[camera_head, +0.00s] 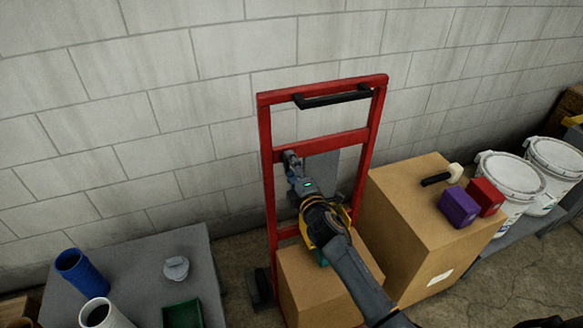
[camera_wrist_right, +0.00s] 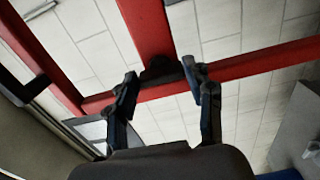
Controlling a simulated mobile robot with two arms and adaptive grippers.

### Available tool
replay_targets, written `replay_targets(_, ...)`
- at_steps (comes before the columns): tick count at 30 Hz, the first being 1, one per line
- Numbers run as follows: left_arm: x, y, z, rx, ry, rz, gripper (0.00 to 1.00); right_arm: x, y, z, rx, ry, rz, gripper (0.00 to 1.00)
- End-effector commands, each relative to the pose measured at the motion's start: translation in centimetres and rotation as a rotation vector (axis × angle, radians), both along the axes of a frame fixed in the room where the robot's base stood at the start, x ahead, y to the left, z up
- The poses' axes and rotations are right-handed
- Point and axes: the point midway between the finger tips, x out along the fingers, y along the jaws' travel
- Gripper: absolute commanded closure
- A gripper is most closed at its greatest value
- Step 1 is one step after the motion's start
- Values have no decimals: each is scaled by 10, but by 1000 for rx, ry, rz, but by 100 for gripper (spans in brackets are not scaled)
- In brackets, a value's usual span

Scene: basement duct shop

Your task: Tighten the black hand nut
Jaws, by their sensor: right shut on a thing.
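The black hand nut (camera_wrist_right: 160,68) shows in the right wrist view as a dark knob where a red upright meets a red crossbar of the hand truck. My right gripper (camera_wrist_right: 161,74) is shut on it, with a fingertip on either side. In the head view my right gripper (camera_head: 291,158) reaches the left end of the middle crossbar of the red hand truck (camera_head: 322,146); the nut is hidden there behind the fingers. The hand truck stands upright by the block wall. My left gripper is not in view.
A small carton (camera_head: 300,285) is at the truck's foot, below my right arm. A taller carton (camera_head: 415,215) stands right, carrying a purple box (camera_head: 458,207), a red box (camera_head: 485,196) and a black-handled tool (camera_head: 440,178). A grey table (camera_head: 130,255) with containers is left.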

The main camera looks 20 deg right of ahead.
Motion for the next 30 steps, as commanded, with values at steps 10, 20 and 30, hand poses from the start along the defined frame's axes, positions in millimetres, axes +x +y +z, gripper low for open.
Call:
replay_targets(10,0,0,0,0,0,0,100,0,0,0,8,0,0,79)
replay_targets(20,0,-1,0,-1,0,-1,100,0,0,0,6,0,0,25)
replay_targets(30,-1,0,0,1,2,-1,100,-20,-1,-2,4,2,0,25)
